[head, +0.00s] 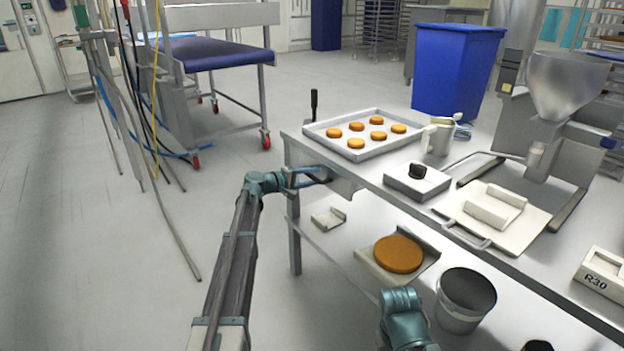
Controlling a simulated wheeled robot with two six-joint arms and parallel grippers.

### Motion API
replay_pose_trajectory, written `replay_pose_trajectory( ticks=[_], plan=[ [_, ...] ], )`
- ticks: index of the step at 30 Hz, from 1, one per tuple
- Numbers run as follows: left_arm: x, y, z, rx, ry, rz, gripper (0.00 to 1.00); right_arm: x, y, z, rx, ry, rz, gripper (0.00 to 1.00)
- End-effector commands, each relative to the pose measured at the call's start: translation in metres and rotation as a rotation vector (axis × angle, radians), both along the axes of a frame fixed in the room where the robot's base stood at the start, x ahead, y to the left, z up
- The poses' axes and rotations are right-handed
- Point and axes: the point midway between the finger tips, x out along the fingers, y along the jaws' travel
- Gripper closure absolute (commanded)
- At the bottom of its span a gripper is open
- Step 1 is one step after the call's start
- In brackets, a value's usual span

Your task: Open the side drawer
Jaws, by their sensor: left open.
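The side drawer (345,186) is a grey box under the left end of the steel table (449,203). My left gripper (318,178) is open at the drawer's left end, just below the table top. Its teal fingers point right and overlap the drawer front in the picture. The handle is hidden or too small to make out, and I cannot tell whether the fingers touch it. I cannot tell how far out the drawer stands. A teal part of my right arm shows at the bottom, but its jaws do not.
A tray of orange rounds (362,145), a jug (440,135) and a grey box with a black knob (417,184) stand on the table. Below are a large orange round (398,254) and a bucket (466,302).

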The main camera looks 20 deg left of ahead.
Motion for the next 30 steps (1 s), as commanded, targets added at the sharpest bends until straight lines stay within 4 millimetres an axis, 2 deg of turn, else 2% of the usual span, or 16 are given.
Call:
replay_pose_trajectory(
  ticks=[7, 8, 15, 16, 30],
  plan=[
    [0.0004, -0.0005, 0.0000, 0.000, 0.000, 0.000, 0.50, 0.0000, 0.0000, 0.0000, 0.000, 0.000, 0.000, 0.47],
    [0.0003, -0.0004, 0.0000, 0.000, 0.000, 0.000, 0.54, 0.0000, 0.0000, 0.0000, 0.000, 0.000, 0.000, 0.47],
    [0.0002, -0.0003, -0.0001, 0.000, 0.000, 0.000, 0.97, 0.0000, 0.0000, 0.0000, 0.000, 0.000, 0.000, 0.47],
    [0.0002, -0.0003, -0.0001, 0.000, 0.000, 0.000, 1.00, 0.0000, 0.0000, 0.0000, 0.000, 0.000, 0.000, 0.47],
    [0.0000, -0.0001, -0.0002, 0.001, 0.000, 0.000, 1.00, 0.0000, 0.0000, -0.0001, 0.000, 0.000, 0.000, 0.47]
  ],
)
